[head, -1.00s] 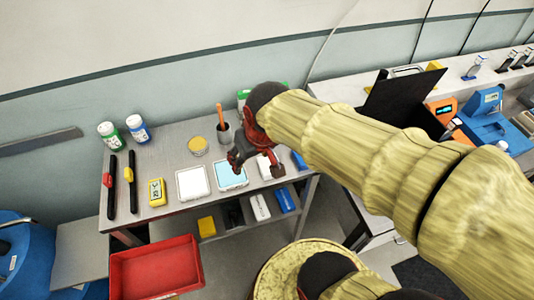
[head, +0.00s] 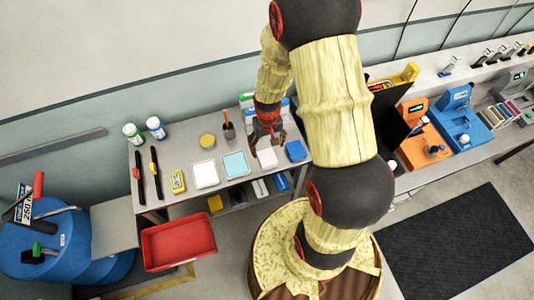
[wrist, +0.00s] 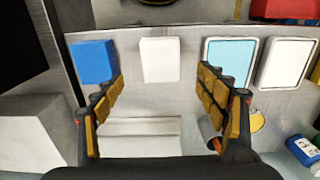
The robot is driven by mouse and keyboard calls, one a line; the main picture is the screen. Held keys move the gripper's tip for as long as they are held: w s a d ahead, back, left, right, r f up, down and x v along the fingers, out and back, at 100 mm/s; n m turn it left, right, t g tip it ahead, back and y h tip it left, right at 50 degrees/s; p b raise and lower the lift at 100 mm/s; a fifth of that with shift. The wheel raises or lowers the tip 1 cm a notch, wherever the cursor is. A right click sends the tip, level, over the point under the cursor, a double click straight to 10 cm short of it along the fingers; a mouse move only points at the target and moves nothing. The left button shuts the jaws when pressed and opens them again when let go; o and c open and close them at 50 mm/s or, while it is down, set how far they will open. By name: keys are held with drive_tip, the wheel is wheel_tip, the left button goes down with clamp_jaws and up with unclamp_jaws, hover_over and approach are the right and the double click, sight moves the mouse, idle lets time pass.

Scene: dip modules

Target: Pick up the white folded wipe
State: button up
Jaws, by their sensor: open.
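The white folded wipe (head: 267,158) lies flat on the grey table near its front edge, left of a blue block (head: 295,150). In the wrist view the wipe (wrist: 160,60) shows whole, a white rectangle beyond the fingertips and roughly centred between them. My gripper (wrist: 160,92) is open and empty, with a finger on each side of the picture. In the head view my gripper (head: 268,135) hangs over the table just behind the wipe. Its fingertips are hard to make out there.
A light-blue pad tray (head: 235,164) and a white pad tray (head: 205,174) lie left of the wipe. A cup with an orange-handled tool (head: 228,131) and white boxes (wrist: 140,135) stand behind. A red bin (head: 178,243) is below the table.

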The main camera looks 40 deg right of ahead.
sight(267, 156)
drive_tip(key=shift+w+f, duration=0.2)
drive_tip(key=shift+f, duration=3.65)
drive_tip(key=c, duration=0.3)
drive_tip(key=c, duration=0.7)
drive_tip(key=shift+r, duration=0.2)
